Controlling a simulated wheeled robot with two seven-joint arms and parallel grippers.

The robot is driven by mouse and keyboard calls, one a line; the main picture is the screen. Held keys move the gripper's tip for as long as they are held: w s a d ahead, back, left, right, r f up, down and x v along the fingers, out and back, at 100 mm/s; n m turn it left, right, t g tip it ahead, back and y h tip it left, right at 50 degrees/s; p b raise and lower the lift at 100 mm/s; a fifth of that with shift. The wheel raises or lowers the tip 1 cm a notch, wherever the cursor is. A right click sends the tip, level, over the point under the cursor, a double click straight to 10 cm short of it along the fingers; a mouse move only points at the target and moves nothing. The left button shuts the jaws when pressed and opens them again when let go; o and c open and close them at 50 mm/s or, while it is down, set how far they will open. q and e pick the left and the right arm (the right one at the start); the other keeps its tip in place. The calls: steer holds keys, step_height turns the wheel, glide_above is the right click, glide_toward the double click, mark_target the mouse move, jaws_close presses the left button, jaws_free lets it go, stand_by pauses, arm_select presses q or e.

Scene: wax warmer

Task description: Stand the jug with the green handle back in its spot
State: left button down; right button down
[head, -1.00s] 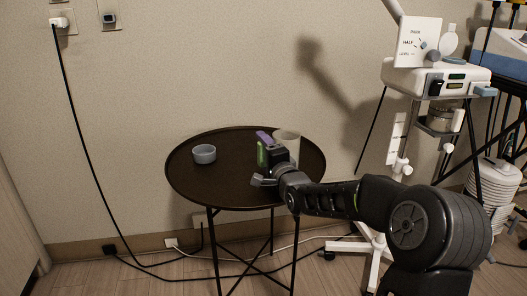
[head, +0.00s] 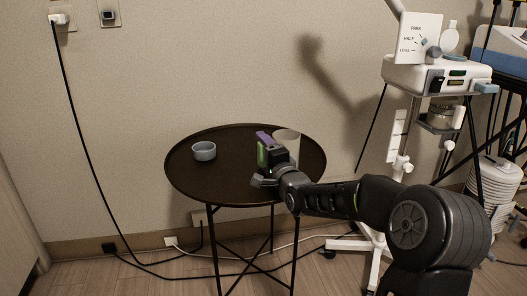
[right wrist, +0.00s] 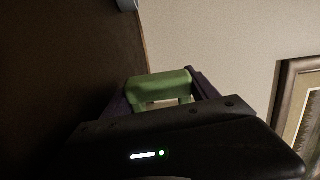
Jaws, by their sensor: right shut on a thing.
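The jug (head: 288,138), pale and cup-like, is at the right part of the round dark table, partly hidden behind my right gripper. I cannot tell whether its base touches the tabletop. Its green handle (head: 263,156) faces left in the head view. My right gripper (head: 270,148) is shut on this handle. In the right wrist view the green handle (right wrist: 158,83) lies between the purple fingers of my right gripper (right wrist: 166,88); the jug's body is not visible there. My left gripper is not in view.
A small grey-blue bowl (head: 204,151) stands at the left on the round table (head: 225,180). A white wax warmer unit (head: 436,77) on a wheeled stand is at the right, with a metal pot (head: 441,118) under it. Cables run along the wall and floor.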

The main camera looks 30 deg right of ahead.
steer(key=shift+f, duration=0.1)
steer(key=shift+c, duration=0.8)
jaws_free()
steer(key=shift+f, duration=0.25)
steer(key=shift+s, duration=0.15)
steer(key=shift+s+a+b, duration=0.25)
steer(key=shift+s+b, duration=0.15)
steer(key=shift+s, duration=0.75)
steer(key=shift+s+a+f+b, duration=0.15)
steer(key=shift+s+a, duration=0.1)
steer(key=shift+s, duration=1.1)
steer(key=shift+s+a+r+b, duration=0.1)
steer(key=shift+s+a+b, duration=0.1)
steer(key=shift+s, duration=1.1)
